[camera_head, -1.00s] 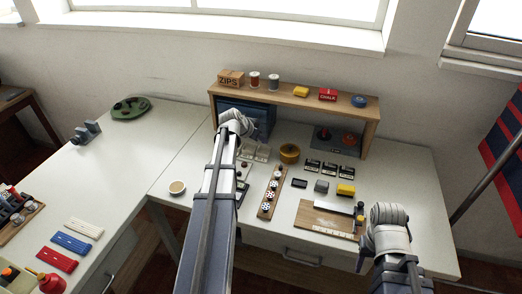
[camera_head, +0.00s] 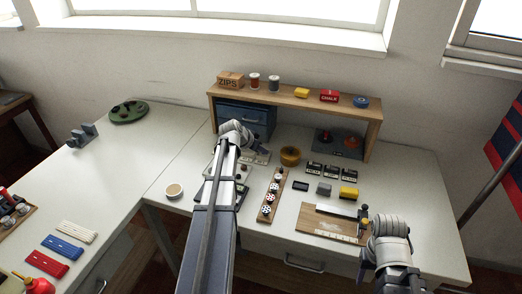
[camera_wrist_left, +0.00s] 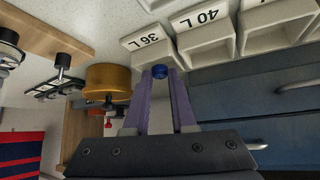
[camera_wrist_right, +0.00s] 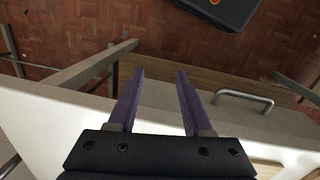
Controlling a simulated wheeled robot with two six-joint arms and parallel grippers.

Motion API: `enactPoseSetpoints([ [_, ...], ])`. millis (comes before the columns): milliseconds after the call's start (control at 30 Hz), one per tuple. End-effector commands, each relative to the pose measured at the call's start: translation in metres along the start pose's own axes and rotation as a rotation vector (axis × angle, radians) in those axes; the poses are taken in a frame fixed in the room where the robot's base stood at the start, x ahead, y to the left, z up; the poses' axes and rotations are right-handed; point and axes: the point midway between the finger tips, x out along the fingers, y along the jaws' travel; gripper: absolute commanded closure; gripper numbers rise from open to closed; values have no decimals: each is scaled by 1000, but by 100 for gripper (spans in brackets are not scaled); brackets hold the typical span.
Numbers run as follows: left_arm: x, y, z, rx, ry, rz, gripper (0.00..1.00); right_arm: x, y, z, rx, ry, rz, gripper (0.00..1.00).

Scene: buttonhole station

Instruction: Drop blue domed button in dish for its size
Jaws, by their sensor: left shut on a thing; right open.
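The blue domed button (camera_wrist_left: 159,71) is pinched between the fingertips of my left gripper (camera_wrist_left: 159,82) in the left wrist view. Beyond it stands a row of pale dishes: one marked 36 L (camera_wrist_left: 147,41), one marked 40 L (camera_wrist_left: 205,33) and a third (camera_wrist_left: 275,22) partly cut off. The button appears near the front of the 36 L dish, and no contact is visible. In the head view my left arm partly covers the dishes (camera_head: 262,157). My right gripper (camera_wrist_right: 158,78) is open and empty near the table's front edge.
A yellow round tin (camera_head: 290,156) stands right of the dishes; it also shows in the left wrist view (camera_wrist_left: 108,77). Blue drawers (camera_head: 243,116) stand behind under the wooden shelf (camera_head: 300,101). A strip of patterned buttons (camera_head: 270,198) lies in front of the tin.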

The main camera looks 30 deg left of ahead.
Motion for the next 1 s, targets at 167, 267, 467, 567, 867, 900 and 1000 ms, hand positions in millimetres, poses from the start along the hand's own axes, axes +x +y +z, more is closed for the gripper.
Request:
enactPoseSetpoints([
  [167,4,0,3,0,0,0,100,5,0,0,0,0,0,50],
  [267,3,0,3,0,0,0,73,4,0,0,0,0,0,50],
  [467,3,0,3,0,0,-1,50,4,0,0,0,0,0,50],
  [567,3,-1,3,0,1,-2,45,4,0,0,0,0,0,50],
  [867,-6,-2,-5,0,1,-4,45,-7,1,0,0,0,0,50],
  [900,-8,-2,-7,0,1,-4,45,-11,1,1,0,0,0,50],
  [1000,-22,-1,-8,-1,1,-3,45,-22,2,1,0,0,0,50],
])
